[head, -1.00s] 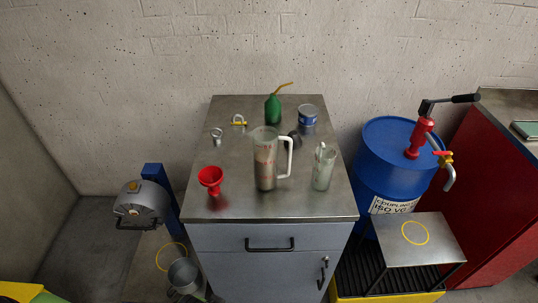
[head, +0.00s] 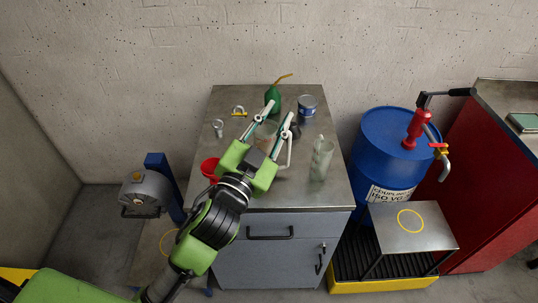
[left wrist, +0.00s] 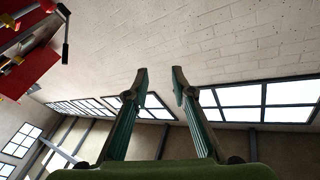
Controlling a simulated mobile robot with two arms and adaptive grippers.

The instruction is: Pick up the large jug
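The large jug (head: 266,130) stands on the steel-topped cabinet. In the head view my left gripper and forearm hide most of it. Part of its clear body shows between the fingers, and its pale handle (head: 289,152) shows to the right. My left gripper (head: 280,112) is open, its two fingers apart and pointing toward the back of the cabinet, above or around the jug; I cannot tell its height or whether it touches. In the left wrist view the open fingers (left wrist: 160,75) have nothing between them, and the jug is not seen. My right gripper is not in view.
On the cabinet top (head: 335,190) are a smaller clear jug (head: 321,160), a red funnel (head: 209,167), a green oil can (head: 274,100) and a blue-white tin (head: 307,106). A blue drum (head: 372,150) with a red pump stands to the right.

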